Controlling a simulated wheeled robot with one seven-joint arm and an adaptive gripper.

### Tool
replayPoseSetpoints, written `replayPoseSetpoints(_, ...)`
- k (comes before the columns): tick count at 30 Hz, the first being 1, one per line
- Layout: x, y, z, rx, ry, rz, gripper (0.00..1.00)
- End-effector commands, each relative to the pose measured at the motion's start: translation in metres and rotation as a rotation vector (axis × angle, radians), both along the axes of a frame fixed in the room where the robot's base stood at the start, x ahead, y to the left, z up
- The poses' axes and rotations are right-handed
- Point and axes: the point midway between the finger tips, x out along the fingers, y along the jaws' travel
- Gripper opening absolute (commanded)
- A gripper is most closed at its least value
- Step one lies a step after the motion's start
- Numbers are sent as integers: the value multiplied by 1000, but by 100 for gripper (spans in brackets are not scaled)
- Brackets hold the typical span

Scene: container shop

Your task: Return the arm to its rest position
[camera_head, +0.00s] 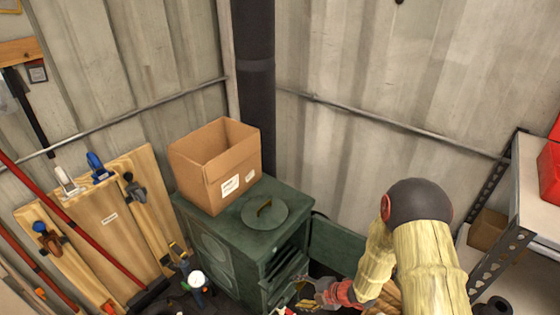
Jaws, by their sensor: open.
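My arm (428,265), in a pale yellow sleeve with a dark round joint, reaches in from the lower right of the head view. It bends down to a red-ringed wrist. My gripper (306,285) is low in the picture, just in front of the open front of the green stove (227,255). It is open, and I see nothing held in it. Its fingertips are small and partly lost against the dark stove front, so I cannot tell whether they touch it.
An open cardboard box (210,185) and a round lid (264,212) are on the stove top. The stove's green door (335,243) stands open beside my arm. A metal shelf (535,190) is close on the right. Wooden boards (105,225) with clamps lean at left.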

Motion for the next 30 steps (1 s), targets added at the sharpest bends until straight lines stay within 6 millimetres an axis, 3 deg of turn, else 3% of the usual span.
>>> replayPoseSetpoints(5,-33,15,2,-75,-145,316,61)
replayPoseSetpoints(8,-55,25,16,-125,-304,595,61)
replayPoseSetpoints(11,-77,32,45,-181,-530,931,61)
replayPoseSetpoints(16,-115,30,108,-274,-983,1534,61)
replayPoseSetpoints(21,-151,6,173,-354,-1422,2132,61)
replayPoseSetpoints(25,-171,-22,214,-394,-1659,2533,61)
replayPoseSetpoints(26,-174,-28,223,399,1693,-2608,61)
replayPoseSetpoints(30,-188,-61,266,328,1403,-2329,61)
